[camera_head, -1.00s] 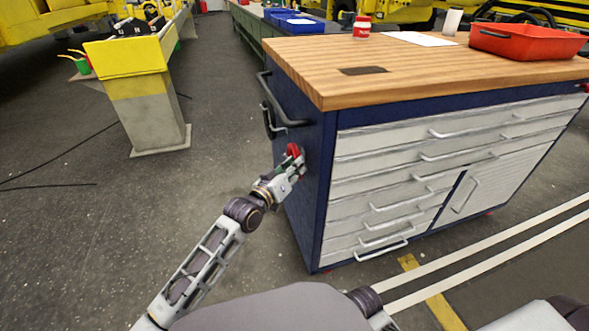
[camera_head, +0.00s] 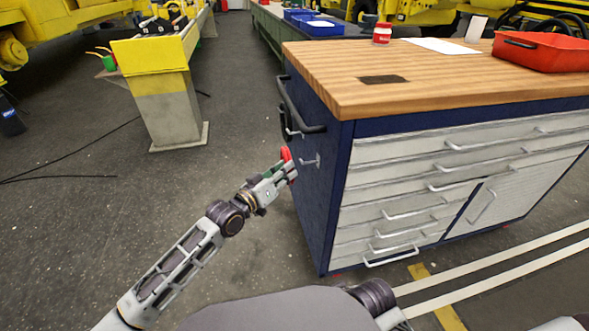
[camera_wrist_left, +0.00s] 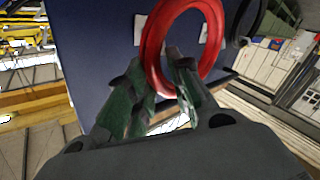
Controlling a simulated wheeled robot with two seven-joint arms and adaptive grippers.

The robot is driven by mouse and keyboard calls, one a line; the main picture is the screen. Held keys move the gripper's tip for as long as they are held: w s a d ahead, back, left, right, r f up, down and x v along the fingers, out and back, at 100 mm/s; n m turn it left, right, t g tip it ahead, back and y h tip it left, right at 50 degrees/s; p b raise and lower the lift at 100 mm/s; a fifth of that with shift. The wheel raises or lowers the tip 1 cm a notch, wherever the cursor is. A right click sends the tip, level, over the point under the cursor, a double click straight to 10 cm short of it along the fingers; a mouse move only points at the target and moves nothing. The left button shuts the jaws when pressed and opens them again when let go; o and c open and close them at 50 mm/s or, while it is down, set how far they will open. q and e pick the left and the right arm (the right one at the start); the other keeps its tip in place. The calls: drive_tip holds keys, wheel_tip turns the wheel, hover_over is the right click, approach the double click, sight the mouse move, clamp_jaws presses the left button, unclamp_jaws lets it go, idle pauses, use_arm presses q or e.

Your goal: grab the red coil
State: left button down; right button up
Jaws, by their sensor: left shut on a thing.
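The red coil (camera_head: 286,154) is a ring beside the blue side wall of the workbench cabinet. It shows large in the left wrist view (camera_wrist_left: 151,55), its lower part between the green-padded fingers. My left gripper (camera_head: 284,170) is shut on the red coil and holds it at the fingertips; the fingers also show in the left wrist view (camera_wrist_left: 166,78). A metal hook (camera_head: 311,161) on the cabinet side is bare, just right of the coil. My right gripper is not in view.
The workbench (camera_head: 430,75) has a wooden top with a red tray (camera_head: 545,52) and a red-and-white jar (camera_head: 382,34). A black coil (camera_wrist_left: 238,28) hangs on the cabinet side near a dark handle (camera_head: 300,112). Open floor lies left, up to a yellow-topped post (camera_head: 160,55).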

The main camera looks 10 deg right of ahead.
use_arm(q)
drive_tip(key=a, duration=1)
drive_tip(key=shift+s, duration=0.15)
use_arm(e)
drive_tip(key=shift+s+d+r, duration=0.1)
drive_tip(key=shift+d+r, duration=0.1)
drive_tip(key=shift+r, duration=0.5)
use_arm(q)
drive_tip(key=shift+a+r, duration=0.1)
